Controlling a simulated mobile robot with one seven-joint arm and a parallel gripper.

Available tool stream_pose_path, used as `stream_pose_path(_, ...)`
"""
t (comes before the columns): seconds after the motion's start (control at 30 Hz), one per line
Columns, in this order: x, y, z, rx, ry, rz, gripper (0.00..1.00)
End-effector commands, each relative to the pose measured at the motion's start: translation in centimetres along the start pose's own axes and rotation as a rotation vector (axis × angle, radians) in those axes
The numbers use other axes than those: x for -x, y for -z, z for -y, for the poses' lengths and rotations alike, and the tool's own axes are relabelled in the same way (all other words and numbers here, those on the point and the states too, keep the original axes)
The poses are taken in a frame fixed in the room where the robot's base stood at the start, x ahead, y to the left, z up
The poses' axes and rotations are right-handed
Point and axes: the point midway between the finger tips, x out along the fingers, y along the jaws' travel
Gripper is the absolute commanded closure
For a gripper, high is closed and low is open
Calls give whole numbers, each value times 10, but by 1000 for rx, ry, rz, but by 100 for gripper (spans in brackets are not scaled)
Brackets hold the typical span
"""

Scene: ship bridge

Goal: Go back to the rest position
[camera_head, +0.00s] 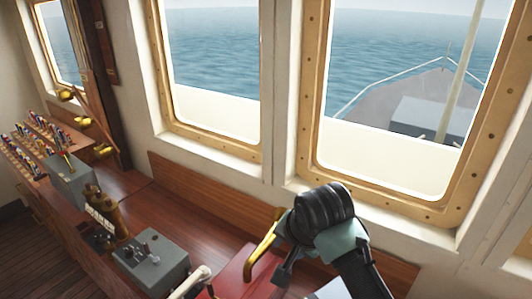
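My arm rises from the bottom right, with its black ribbed wrist in front of the window sill. My gripper (284,272) points down at the lower middle, over or beside a red box (236,275) on the wooden console. A brass lever (262,246) stands on or by the red box, just left of my gripper. I cannot tell whether they touch. The fingers are small and dark, partly hidden by the wrist, so their opening is unclear. I see nothing held in them.
The wooden console (185,222) runs along the windows. On it stand a grey control box (152,262), a brass-trimmed device (106,212), another grey box (72,182) and racks of coloured switches (38,140). A pale curved handle (190,284) shows at the bottom. Floor is clear at lower left.

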Motion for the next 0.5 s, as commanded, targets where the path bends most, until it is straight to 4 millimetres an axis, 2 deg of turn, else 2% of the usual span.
stream_pose_path(0.03,7,-2,39,83,102,-62,60)
stream_pose_path(0.1,31,2,88,192,236,-173,60)
stream_pose_path(0.17,57,3,125,278,347,-282,60)
stream_pose_path(0.2,77,4,148,331,419,-363,60)
stream_pose_path(0.27,113,4,176,403,521,-499,60)
stream_pose_path(0.3,139,3,191,446,581,-599,60)
stream_pose_path(0.37,183,3,205,498,658,-766,60)
stream_pose_path(0.4,213,1,209,525,699,-885,60)
stream_pose_path(0.47,258,-1,204,552,733,-1072,60)
stream_pose_path(0.5,287,-3,197,562,739,-1197,60)
